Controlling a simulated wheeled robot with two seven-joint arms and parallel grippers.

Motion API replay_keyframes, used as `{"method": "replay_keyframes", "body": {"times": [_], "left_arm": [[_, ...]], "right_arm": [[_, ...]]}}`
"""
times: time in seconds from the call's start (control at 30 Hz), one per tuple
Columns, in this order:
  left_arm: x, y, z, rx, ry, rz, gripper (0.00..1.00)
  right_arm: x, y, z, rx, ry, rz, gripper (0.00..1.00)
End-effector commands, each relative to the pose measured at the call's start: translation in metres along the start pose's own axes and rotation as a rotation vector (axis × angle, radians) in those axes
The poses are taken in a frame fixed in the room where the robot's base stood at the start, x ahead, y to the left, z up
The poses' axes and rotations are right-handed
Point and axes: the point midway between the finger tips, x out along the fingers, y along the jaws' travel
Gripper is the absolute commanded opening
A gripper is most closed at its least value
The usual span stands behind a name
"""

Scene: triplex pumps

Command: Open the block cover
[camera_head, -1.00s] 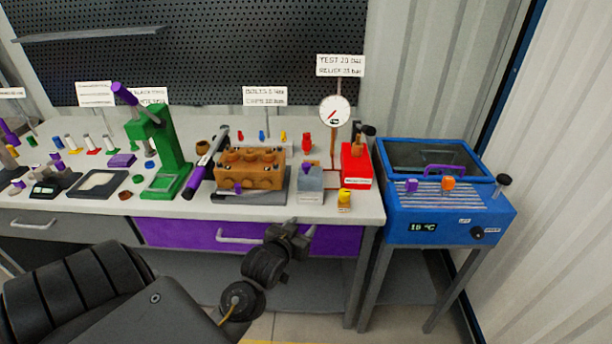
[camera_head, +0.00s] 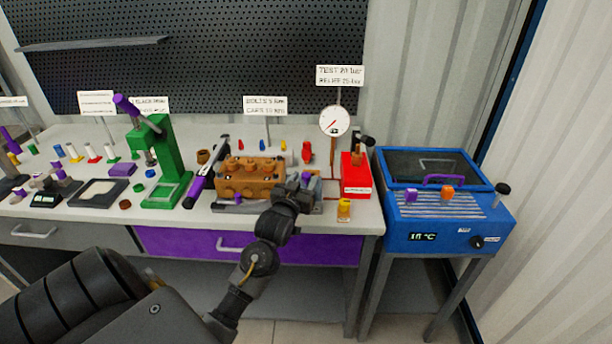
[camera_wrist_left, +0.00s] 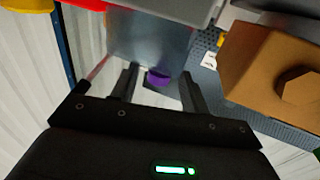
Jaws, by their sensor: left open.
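A grey box-shaped block (camera_wrist_left: 150,38) with a purple knob (camera_wrist_left: 157,77) shows in the left wrist view. My left gripper (camera_wrist_left: 158,84) is open, and the knob appears between its two fingers, with no clear contact. In the head view my left gripper (camera_head: 298,184) is over the grey block on the bench, just right of the brown pump block (camera_head: 248,178), and hides most of the grey block and its knob. Which part is the cover, and whether it is shut, I cannot tell. My right gripper is not in view.
The brown block (camera_wrist_left: 265,75) stands close to the right finger in the wrist view. A red box (camera_head: 356,182) with a gauge (camera_head: 335,121) stands right of my gripper. A small yellow item (camera_head: 344,210) is near the bench's front edge. A blue heater (camera_head: 450,215) stands further right.

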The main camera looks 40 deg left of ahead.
Motion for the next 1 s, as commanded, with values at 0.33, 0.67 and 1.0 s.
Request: {"method": "replay_keyframes", "body": {"times": [0.33,0.67,1.0], "left_arm": [[0.022,0.001,0.0,0.001,0.0,0.001,0.45],[0.022,0.0,0.001,0.001,-0.001,0.001,0.27],[0.021,0.0,0.001,0.001,-0.001,0.0,0.0]], "right_arm": [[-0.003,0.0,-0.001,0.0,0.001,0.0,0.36],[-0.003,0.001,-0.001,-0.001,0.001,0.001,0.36],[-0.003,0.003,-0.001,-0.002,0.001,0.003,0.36]]}}
